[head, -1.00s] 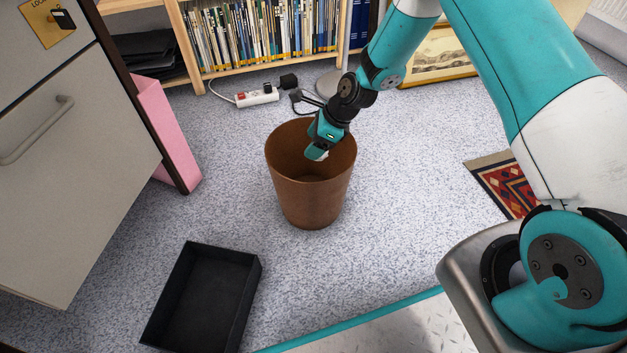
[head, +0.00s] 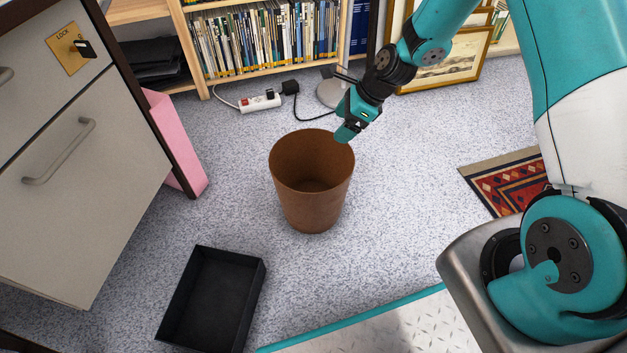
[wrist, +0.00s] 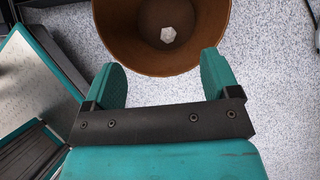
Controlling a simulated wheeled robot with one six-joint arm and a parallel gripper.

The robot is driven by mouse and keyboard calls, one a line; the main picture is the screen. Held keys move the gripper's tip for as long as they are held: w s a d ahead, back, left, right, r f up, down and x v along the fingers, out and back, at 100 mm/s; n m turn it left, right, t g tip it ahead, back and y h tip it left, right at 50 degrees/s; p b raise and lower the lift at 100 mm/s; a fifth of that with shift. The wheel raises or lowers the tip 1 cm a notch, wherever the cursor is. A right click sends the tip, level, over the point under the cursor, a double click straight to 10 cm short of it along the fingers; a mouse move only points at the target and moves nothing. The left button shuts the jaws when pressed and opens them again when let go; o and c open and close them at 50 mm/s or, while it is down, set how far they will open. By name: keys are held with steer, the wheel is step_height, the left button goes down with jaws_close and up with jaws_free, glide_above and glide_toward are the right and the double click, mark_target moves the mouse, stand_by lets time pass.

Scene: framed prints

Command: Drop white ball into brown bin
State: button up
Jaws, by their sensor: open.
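The brown bin (head: 312,200) stands upright on the carpet in the middle of the head view. It also shows at the top of the wrist view (wrist: 160,62). A small white ball (wrist: 168,34) rests on the floor of the bin in the wrist view; in the head view the bin's front wall hides it. My gripper (head: 344,134) is above the bin's back right rim in the head view. In the wrist view my gripper (wrist: 163,80) has its two fingers wide apart with nothing between them.
A black open tray (head: 212,300) lies on the floor at front left. A drawer cabinet (head: 85,170) and pink panel (head: 175,140) stand at left. A power strip (head: 260,102), lamp base (head: 333,92) and bookshelf are behind. A patterned rug (head: 505,185) lies right. Carpet around the bin is clear.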

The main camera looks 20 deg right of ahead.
steer(key=p+v, duration=0.1)
steer(key=v, duration=0.3)
stand_by(0.3)
